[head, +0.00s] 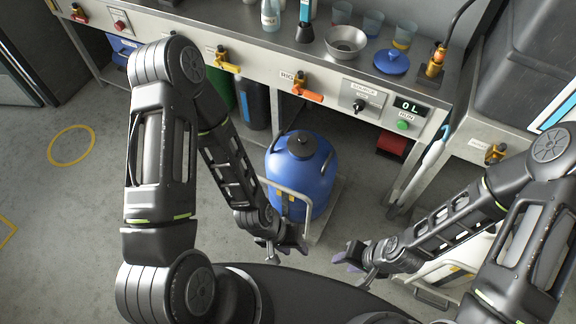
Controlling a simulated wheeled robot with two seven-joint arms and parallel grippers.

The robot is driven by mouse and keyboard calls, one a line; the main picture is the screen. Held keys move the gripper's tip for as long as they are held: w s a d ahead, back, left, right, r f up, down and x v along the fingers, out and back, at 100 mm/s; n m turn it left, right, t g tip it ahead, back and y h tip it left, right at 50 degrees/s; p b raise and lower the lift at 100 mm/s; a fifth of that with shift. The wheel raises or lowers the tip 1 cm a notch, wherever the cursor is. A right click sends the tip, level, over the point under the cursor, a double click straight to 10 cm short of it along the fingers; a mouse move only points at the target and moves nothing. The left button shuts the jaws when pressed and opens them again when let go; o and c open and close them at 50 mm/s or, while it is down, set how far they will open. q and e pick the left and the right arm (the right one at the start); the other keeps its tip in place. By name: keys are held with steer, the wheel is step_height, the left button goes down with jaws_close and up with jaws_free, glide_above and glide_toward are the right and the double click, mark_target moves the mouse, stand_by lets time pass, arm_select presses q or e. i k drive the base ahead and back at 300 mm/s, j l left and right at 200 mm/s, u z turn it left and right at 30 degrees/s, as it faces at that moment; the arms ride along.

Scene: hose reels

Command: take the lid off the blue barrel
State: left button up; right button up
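The blue barrel (289,184) stands on the floor in front of the bench, on a low trolley with a grey handle bar (290,188). A black round lid (301,145) with a small knob sits on its top. My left gripper (285,250) hangs low, just in front of the barrel and its trolley, apart from the lid; its fingers are small and partly hidden. My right gripper (350,259) is to the right of the barrel, pointing left, also apart from the lid. I cannot make out the finger gap of either gripper clearly.
The steel bench (270,49) runs behind the barrel, with valves, a control panel (378,103), a metal bowl (346,41) and a blue lid (391,62) on or along it. A white-blue wand (428,165) leans at right. Floor at left is open.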

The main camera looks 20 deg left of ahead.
mark_target(301, 144)
steer(key=l+u, duration=0.4)
steer(key=k+l+u, duration=0.1)
steer(key=u, duration=0.3)
steer(key=k+l+u, duration=0.1)
steer(key=l+u, duration=0.25)
